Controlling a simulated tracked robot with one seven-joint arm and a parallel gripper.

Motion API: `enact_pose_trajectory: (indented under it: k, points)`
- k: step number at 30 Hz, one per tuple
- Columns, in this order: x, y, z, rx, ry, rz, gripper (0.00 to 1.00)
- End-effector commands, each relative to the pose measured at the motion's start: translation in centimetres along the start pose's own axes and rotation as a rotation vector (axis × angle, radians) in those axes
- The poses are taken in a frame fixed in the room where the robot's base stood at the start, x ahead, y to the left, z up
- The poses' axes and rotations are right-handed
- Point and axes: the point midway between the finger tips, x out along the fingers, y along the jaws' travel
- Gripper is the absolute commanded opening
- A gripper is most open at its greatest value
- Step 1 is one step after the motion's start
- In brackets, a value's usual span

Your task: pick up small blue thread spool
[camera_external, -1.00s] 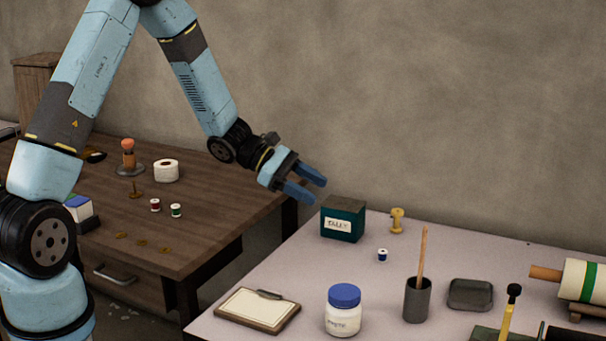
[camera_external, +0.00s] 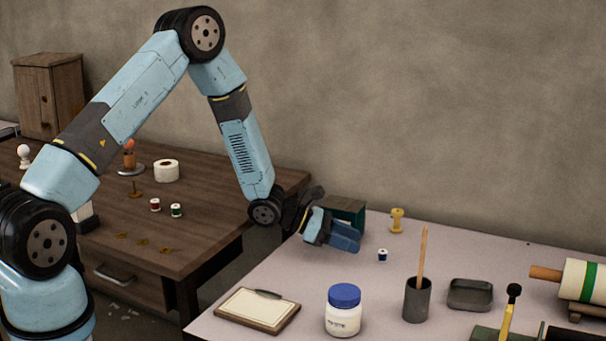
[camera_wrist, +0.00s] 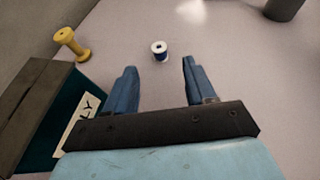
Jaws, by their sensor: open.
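The small blue thread spool (camera_external: 382,255) stands upright on the light table, with white ends and a blue middle. In the wrist view the spool (camera_wrist: 159,50) lies ahead of my fingers, between their lines and nearer the left finger. My gripper (camera_external: 357,240) is open and empty, low over the table to the left of the spool and apart from it. In the wrist view both blue fingers of my gripper (camera_wrist: 158,72) show with a clear gap between them.
A dark green labelled box (camera_external: 346,211) stands close behind my gripper, at the left in the wrist view. A yellow spool (camera_external: 397,221) stands behind the blue one. A grey pencil cup (camera_external: 417,300), a paste jar (camera_external: 343,312) and a clipboard (camera_external: 243,309) stand or lie toward the front.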

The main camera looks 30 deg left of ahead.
Motion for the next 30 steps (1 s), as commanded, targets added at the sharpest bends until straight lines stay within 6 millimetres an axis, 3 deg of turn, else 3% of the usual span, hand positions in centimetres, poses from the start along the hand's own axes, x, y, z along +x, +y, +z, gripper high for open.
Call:
enact_pose_trajectory:
  k: [3,11,21,30]
  points:
    - [1.5,0.0,0.0,0.0,0.0,0.0,0.55]
    - [3.0,0.0,-0.1,0.001,0.001,-0.001,0.55]
    - [7.1,0.2,-0.3,0.002,0.0,0.0,0.55]
    - [7.5,0.2,-0.2,0.001,0.001,0.001,0.55]
